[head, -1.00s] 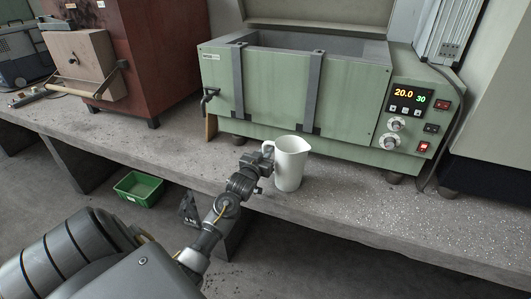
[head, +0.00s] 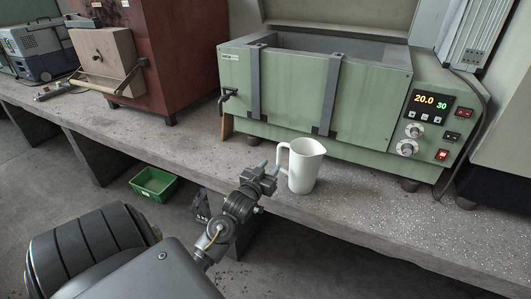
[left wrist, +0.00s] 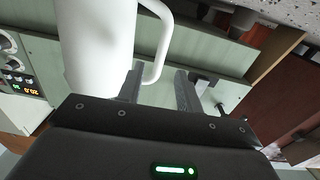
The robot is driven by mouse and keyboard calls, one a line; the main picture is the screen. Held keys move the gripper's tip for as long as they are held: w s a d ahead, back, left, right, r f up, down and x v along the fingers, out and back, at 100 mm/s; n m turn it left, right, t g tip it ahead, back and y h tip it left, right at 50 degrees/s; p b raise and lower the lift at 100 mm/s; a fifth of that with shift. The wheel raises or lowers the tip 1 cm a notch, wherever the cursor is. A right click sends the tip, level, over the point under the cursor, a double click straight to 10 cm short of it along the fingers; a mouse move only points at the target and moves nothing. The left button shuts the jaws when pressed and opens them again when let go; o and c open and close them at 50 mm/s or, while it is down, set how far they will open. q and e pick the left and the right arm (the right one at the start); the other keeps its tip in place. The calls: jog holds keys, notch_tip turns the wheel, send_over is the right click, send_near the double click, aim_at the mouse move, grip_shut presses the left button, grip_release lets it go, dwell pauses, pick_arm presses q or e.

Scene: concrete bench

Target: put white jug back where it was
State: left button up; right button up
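The white jug (head: 306,168) stands upright on the concrete bench (head: 350,210), near its front edge and in front of the green bath, with its handle towards the left. My left gripper (head: 269,169) is just left of the handle, open, with nothing held. In the left wrist view the jug (left wrist: 95,45) fills the upper left, and the two fingers (left wrist: 158,88) are apart, with the handle's end showing near and between the tips. My right gripper is not in view.
The green heated bath (head: 310,90) stands behind the jug, with an outlet tap at its left. A reddish-brown cabinet (head: 180,60) is further left. A green crate (head: 154,184) lies on the floor. The bench right of the jug is clear.

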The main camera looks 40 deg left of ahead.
pick_arm(q)
jog(key=v, duration=0.3)
jog(key=shift+s, duration=0.1)
dwell(0.4)
